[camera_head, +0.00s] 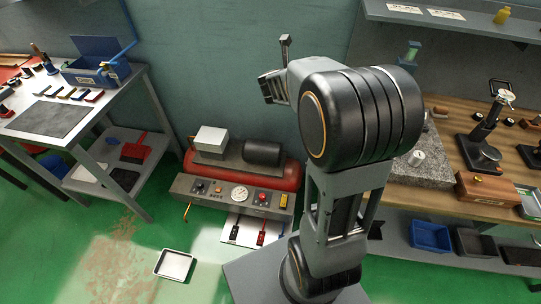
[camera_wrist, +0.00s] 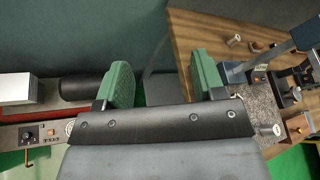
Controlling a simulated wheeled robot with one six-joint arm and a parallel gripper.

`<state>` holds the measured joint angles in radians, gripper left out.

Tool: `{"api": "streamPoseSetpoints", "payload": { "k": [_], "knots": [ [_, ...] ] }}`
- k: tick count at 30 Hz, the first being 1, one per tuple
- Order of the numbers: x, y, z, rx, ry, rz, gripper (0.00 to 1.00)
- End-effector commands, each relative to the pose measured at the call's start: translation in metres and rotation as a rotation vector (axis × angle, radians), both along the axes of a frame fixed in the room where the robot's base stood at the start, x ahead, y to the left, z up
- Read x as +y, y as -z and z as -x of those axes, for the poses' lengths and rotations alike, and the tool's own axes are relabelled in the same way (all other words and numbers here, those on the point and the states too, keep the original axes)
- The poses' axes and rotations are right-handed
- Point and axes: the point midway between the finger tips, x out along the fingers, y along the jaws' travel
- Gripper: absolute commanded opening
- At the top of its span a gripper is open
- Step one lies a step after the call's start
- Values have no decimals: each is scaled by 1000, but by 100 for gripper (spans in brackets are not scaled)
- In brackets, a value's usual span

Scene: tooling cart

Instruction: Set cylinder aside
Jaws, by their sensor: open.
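A small silver cylinder (camera_head: 417,158) stands on the granite plate (camera_head: 400,174) on the wooden bench at right. It also shows at the lower right of the wrist view (camera_wrist: 270,130). Another small metal cylinder-like piece (camera_wrist: 234,41) sits on the bare wood in the wrist view. I cannot tell which one the task means. My gripper, with green finger pads (camera_wrist: 163,84), is open and empty. In the head view my gripper (camera_head: 272,87) is partly hidden behind my arm, high and left of the bench, well apart from both pieces.
The wooden bench (camera_head: 453,142) carries a dark stand (camera_head: 480,150) and a wooden box (camera_head: 487,190). A red compressor (camera_head: 290,172) stands by the wall. A table with a blue toolbox (camera_head: 92,73) is at left. A white tray (camera_head: 174,265) lies on the green floor.

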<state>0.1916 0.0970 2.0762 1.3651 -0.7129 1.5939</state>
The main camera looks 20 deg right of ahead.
Motion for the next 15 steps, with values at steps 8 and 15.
{"api": "streamPoseSetpoints", "payload": {
  "k": [8,15],
  "knots": [
    [149,-22,13,539,-1061,663,63],
    [218,16,108,981,-1780,1345,63]
  ]
}}
